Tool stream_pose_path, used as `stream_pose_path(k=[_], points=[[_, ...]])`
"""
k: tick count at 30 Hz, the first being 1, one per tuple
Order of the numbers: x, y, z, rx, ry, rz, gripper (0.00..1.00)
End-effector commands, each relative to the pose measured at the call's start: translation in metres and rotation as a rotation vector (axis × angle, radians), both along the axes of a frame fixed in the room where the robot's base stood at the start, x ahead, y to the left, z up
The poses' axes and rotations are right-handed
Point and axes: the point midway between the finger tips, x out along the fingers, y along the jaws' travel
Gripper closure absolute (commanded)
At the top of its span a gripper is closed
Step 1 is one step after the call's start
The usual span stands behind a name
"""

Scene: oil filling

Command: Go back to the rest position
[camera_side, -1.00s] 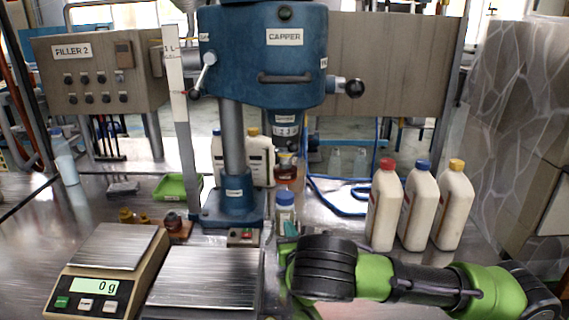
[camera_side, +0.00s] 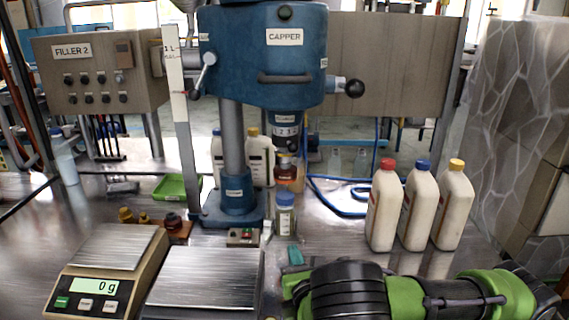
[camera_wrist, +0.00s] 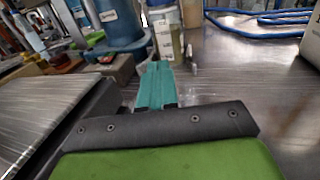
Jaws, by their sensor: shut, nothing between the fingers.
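My gripper (camera_side: 295,254) is low at the front of the bench, to the right of the steel plate. Its teal fingers are together and empty, and they also show in the wrist view (camera_wrist: 155,85). A small bottle with a blue cap (camera_side: 285,214) stands upright just beyond the fingertips, apart from them. It also shows at the top of the wrist view (camera_wrist: 164,32).
A scale (camera_side: 95,285) reading 0 g and a steel plate (camera_side: 205,278) lie front left. Three white bottles with red (camera_side: 385,212), blue (camera_side: 419,212) and yellow (camera_side: 453,212) caps stand at right. A green tray (camera_side: 176,188) and a blue hose (camera_side: 345,208) lie farther back.

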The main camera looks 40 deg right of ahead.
Motion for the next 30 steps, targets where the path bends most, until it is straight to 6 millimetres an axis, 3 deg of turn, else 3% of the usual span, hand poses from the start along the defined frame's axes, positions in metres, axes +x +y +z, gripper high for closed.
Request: stream_pose_path(k=[3, 9, 14, 17, 22, 26, 30], points=[[-0.018, 0.011, 0.0, 0.005, 0.001, -0.001, 1.0], [-0.034, 0.02, 0.001, 0.007, 0.0, -0.006, 1.0], [-0.041, 0.002, 0.013, 0.105, -0.029, -0.13, 1.0], [-0.055, -0.026, 0.028, 0.264, -0.074, -0.323, 1.0], [-0.096, -0.068, 0.049, 0.621, -0.173, -0.721, 1.0], [-0.129, -0.081, 0.059, 0.909, -0.257, -0.995, 1.0], [-0.157, -0.077, 0.073, 1.236, -0.358, -1.252, 1.0]])
